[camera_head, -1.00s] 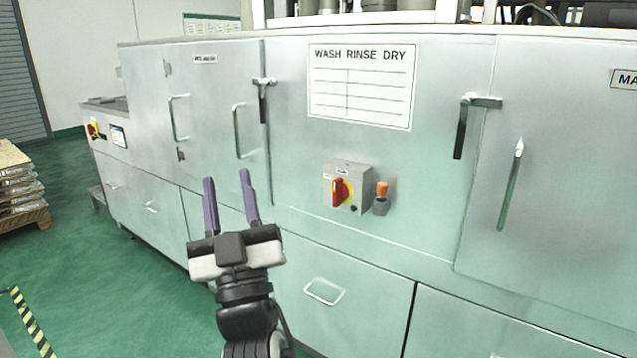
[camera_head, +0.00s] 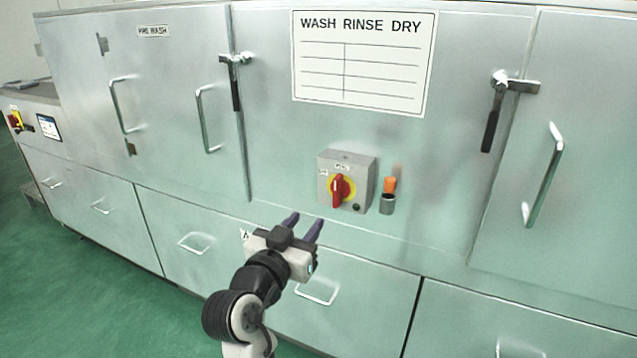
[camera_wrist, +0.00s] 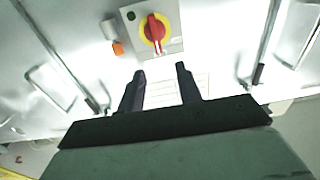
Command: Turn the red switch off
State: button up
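The red switch (camera_head: 338,189) is a red rotary handle on a yellow disc, on the front of a grey box (camera_head: 360,166) fixed to the metal cabinet. The handle stands about upright in the head view. My gripper (camera_head: 305,220) is below and left of the switch, apart from it, with its two purple fingers spread and nothing between them. In the wrist view the red switch (camera_wrist: 154,29) shows at top centre, beyond the open fingertips (camera_wrist: 160,72). The handle is fully visible there.
An orange-topped cylinder (camera_head: 388,195) sits just right of the switch box. Door handles (camera_head: 208,118) and latches (camera_head: 493,115) stick out of the cabinet front. A second red-yellow switch (camera_head: 15,120) is at far left. The panel around the box is mostly clear.

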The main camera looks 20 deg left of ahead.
aim_at(335, 191)
jog(key=shift+h, duration=0.3)
jog(key=w+p, duration=0.1)
jog(key=w, duration=0.3)
jog(key=w+p, duration=0.1)
jog(key=w, duration=0.4)
jog(key=w+p, duration=0.1)
jog(key=w, duration=0.4)
jog(key=shift+d+f, duration=0.2)
jog(key=shift+d, duration=0.15)
jog(key=shift+c, duration=0.3)
grip_shut()
